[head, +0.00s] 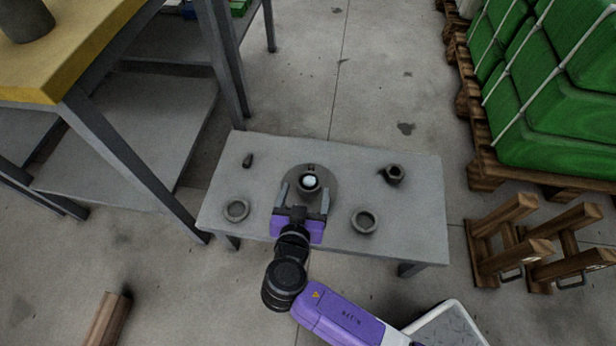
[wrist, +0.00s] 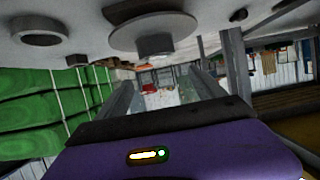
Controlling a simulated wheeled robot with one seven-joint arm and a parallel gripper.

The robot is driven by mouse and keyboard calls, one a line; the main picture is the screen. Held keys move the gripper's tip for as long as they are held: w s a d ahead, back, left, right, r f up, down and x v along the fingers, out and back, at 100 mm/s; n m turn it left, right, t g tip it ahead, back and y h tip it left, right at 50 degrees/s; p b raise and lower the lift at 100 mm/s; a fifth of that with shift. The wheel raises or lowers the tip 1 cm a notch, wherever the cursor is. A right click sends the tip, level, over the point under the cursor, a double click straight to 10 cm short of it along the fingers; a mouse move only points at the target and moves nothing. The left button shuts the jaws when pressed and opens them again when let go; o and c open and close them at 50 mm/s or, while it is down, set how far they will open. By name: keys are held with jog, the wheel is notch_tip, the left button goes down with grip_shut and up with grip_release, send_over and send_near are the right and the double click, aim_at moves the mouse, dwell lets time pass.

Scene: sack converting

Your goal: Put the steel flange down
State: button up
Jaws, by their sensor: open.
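The steel flange (head: 324,178), a round grey disc with a raised hub and a bright centre, lies flat on the grey table (head: 420,222) near its middle. It also shows in the wrist view (wrist: 138,34), where the picture is upside down and the table is at the top. My gripper (head: 304,194) is open, with its two fingers apart at the near side of the flange, one to each side of the hub. In the wrist view the space between the fingers (wrist: 163,98) is empty. Whether a finger touches the flange cannot be told.
A dark nut-like part (head: 394,174) and a small dark piece (head: 248,160) lie farther back. A yellow-topped bench (head: 70,60) stands left. Green sacks on pallets (head: 550,130) and wooden trestles (head: 520,245) stand right.

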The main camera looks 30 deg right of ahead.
jog(key=shift+p+v, duration=0.4)
jog(key=shift+v, duration=1.95)
jog(key=shift+s+d+f, duration=0.1)
jog(key=s+d+f+n+y, duration=0.1)
jog(key=s+f+n+y, duration=0.2)
jog(key=s, duration=0.5)
jog(key=s+d+f+n+y, duration=0.2)
jog(key=s+n+y, duration=0.15)
jog(key=s, duration=0.45)
jog(key=s+d+r+t, duration=0.1)
jog(key=s+r, duration=0.3)
jog(key=r, duration=0.6)
jog(key=s+d+r+t+y, duration=0.1)
jog(key=s+r, duration=0.4)
jog(key=r, duration=0.6)
jog(key=shift+s+d+n+t, duration=0.35)
jog(key=shift+d+t, duration=0.35)
jog(key=shift+t, duration=0.3)
jog(key=shift+r+y, duration=0.15)
jog(key=shift+y, duration=0.1)
